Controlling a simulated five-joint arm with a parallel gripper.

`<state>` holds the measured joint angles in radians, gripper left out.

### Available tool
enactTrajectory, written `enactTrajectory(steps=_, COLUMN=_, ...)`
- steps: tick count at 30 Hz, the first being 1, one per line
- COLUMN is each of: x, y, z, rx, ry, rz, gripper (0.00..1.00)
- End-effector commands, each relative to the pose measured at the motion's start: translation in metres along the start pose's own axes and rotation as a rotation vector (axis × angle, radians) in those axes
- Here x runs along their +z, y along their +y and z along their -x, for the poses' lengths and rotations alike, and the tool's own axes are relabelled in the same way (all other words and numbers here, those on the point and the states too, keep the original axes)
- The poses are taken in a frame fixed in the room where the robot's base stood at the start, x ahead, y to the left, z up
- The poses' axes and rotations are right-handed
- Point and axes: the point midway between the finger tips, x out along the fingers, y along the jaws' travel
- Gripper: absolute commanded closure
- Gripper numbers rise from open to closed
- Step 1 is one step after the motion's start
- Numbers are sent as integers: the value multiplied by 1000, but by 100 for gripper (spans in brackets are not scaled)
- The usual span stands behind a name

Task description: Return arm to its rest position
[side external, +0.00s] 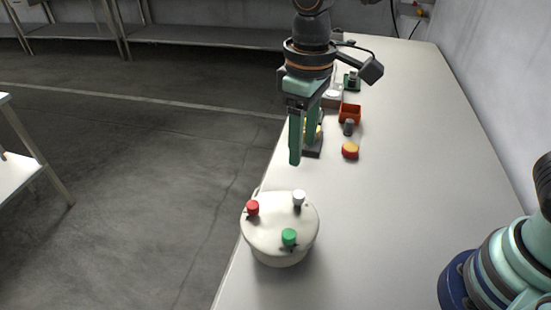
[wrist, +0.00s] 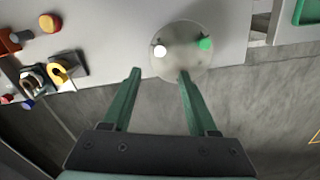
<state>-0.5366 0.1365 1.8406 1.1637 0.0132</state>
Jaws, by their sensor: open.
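My gripper (side external: 304,140) hangs above the bench edge in the side view, its green fingers pointing down with nothing between them. In the wrist view my gripper (wrist: 158,75) shows two green fingers spread apart. A round cream tank (side external: 268,232) stands on the bench below and nearer the camera, apart from the fingers. Its lid carries a red knob (side external: 252,207), a white knob (side external: 299,198) and a green knob (side external: 289,237). In the wrist view the tank (wrist: 182,62) lies just beyond the fingertips, with the white and green knobs visible; the red knob is not seen there.
An orange open box (side external: 350,113), a red and yellow round piece (side external: 350,150) and a small grey piece (side external: 348,127) sit on the bench behind the tank. A dark block (side external: 313,149) is partly hidden by my fingers. The bench's right side (side external: 430,140) is clear.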

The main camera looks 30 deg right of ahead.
Motion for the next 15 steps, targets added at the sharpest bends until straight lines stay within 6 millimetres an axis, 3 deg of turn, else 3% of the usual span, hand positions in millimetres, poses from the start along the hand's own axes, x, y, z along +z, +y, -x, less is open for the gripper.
enactTrajectory(steps=11, x=0, y=0, z=4, rx=0, ry=0, rz=0, gripper=41)
enactTrajectory(steps=15, x=5, y=10, z=10, rx=0, ry=24, rz=-26, gripper=41)
